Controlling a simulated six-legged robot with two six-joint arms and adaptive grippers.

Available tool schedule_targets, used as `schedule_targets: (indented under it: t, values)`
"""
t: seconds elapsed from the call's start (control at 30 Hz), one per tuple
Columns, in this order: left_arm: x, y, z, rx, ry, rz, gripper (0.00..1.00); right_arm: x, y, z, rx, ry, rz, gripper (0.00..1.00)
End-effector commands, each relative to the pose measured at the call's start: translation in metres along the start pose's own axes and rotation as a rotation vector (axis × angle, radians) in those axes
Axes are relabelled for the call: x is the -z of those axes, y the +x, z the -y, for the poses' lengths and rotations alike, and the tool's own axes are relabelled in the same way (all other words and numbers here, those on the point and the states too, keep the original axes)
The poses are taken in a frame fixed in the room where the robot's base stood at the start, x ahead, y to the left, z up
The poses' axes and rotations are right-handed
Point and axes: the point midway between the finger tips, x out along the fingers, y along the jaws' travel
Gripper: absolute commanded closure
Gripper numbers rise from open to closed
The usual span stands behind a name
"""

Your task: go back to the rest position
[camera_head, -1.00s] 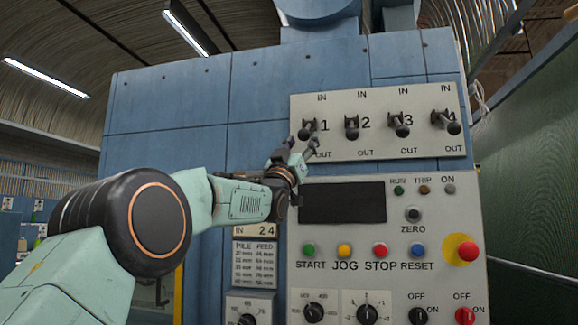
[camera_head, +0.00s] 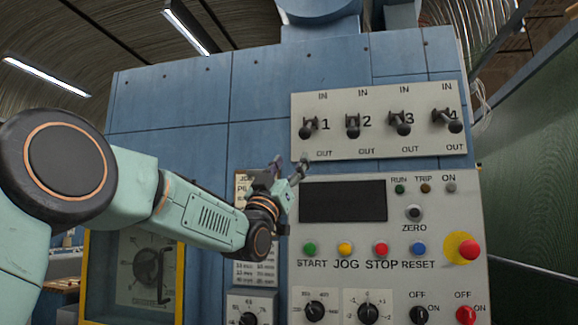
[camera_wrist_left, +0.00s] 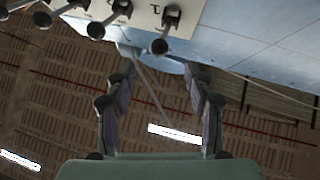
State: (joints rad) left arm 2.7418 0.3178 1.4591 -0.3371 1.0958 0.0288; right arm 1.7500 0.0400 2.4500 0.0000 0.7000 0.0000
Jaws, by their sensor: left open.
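My left gripper (camera_head: 289,170) is open and empty in the head view, at the lower left of the lever panel (camera_head: 378,150) and in front of the blue cabinet. Its two fingers point up and stand apart from each other. The left lever, numbered 1 (camera_head: 308,128), is just above and to the right of it, with a visible gap. In the left wrist view the open fingers (camera_wrist_left: 160,75) have nothing between them, and a dark lever (camera_wrist_left: 164,32) shows beyond their tips. My right gripper is not in view.
The control panel (camera_head: 470,210) with buttons, knobs and a dark display (camera_head: 342,201) is right of my gripper. A red stop button (camera_head: 468,249) protrudes there. A yellow-framed box (camera_head: 100,316) with a dial shows below my arm. A green surface (camera_head: 530,160) stands at the right.

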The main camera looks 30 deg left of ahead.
Motion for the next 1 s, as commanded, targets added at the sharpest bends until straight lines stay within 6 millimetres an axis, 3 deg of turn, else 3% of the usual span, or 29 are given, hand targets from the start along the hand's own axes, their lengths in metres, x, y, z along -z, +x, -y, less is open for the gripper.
schedule_targets:
  t: [0.53, 0.63, 0.77, 1.0]
  values:
    - [0.000, -0.002, 0.000, 0.000, 0.000, 0.000, 0.47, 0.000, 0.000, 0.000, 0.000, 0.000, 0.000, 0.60]
    - [-0.009, -0.003, 0.001, 0.009, -0.003, 0.034, 0.47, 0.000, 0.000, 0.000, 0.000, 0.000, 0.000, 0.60]
    - [-0.057, -0.032, -0.006, 0.031, -0.043, 0.188, 0.47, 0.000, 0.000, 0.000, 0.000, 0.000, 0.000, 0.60]
    - [-0.180, -0.128, -0.037, 0.041, -0.093, 0.532, 0.47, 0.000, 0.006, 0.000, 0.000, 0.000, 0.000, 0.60]
